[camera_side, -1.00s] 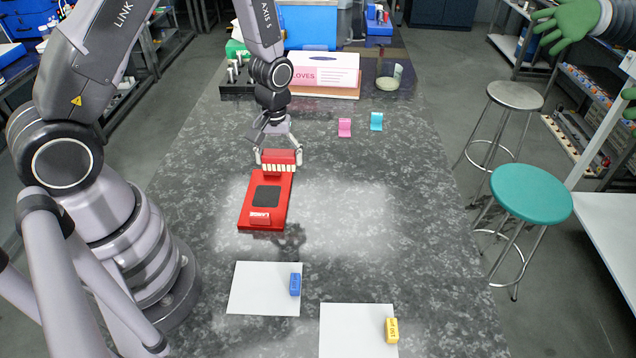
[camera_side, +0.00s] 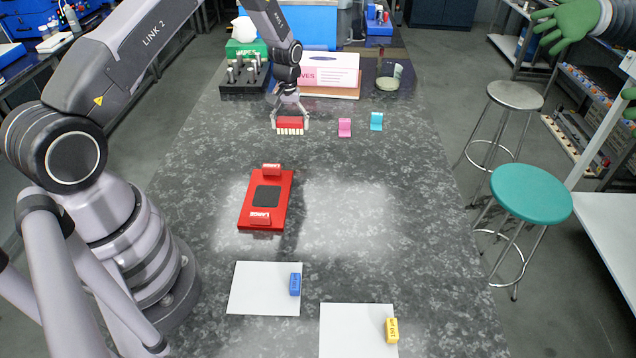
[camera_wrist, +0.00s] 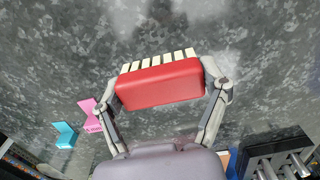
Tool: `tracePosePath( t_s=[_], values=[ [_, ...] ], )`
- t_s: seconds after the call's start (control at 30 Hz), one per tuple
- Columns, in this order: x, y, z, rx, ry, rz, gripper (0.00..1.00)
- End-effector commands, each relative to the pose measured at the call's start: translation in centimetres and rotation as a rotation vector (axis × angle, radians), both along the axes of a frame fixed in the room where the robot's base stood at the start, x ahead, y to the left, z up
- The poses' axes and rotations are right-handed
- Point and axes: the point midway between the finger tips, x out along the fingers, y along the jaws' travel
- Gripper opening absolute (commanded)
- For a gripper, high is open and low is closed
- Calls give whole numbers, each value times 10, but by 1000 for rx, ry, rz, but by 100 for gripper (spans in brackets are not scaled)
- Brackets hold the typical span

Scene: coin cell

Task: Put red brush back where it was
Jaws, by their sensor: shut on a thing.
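The red brush (camera_side: 290,123), a red block with a row of white bristles, is held by my gripper (camera_side: 290,122) towards the back of the table. In the wrist view the red brush (camera_wrist: 160,84) lies between both fingers of my gripper (camera_wrist: 165,85), which are shut on its ends. The bristles face away from my palm. I cannot tell whether the bristles touch the tabletop. A red tray (camera_side: 247,222) with a dark pad and the label LARGE lies on the table nearer the camera, with no brush on it.
A pink holder (camera_side: 344,127) and a teal holder (camera_side: 376,121) stand right of the brush. A black rack (camera_side: 245,78) and a gloves box (camera_side: 335,72) are behind. Two white sheets (camera_side: 262,300) (camera_side: 345,335) bear a blue block (camera_side: 295,284) and a yellow block (camera_side: 391,330).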

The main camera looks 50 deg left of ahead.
Motion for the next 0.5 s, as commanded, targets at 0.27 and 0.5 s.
tracePosePath(
  t_s=[0.27,0.5],
  values=[
    [15,5,-20,0,0,0,37],
    [16,5,-50,0,0,0,37]
  ],
)
